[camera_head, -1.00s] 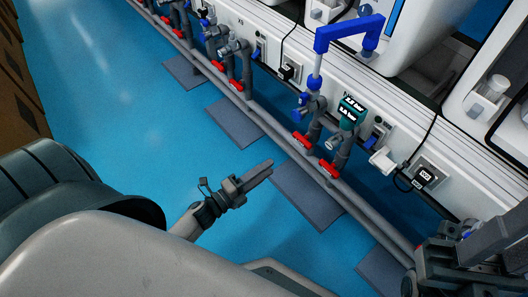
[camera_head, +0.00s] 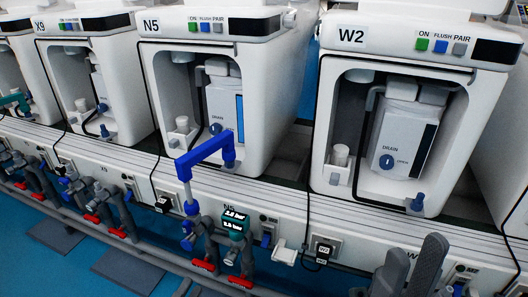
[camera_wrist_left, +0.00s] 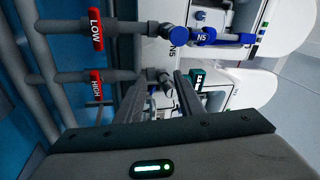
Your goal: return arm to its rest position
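My right gripper (camera_head: 411,258) is at the bottom right of the head view, in front of the W2 unit's lower panel. Its two grey fingers point up and stand apart, with nothing between them. My left gripper (camera_wrist_left: 161,88) shows in the left wrist view with its two dark fingers apart and no object held. Pipes and part of the N5 station show beyond them. Most of both arms is out of view.
A blue angled pipe (camera_head: 206,150), a teal pressure display (camera_head: 233,222) and red-handled valves (camera_head: 204,266) stand in front.

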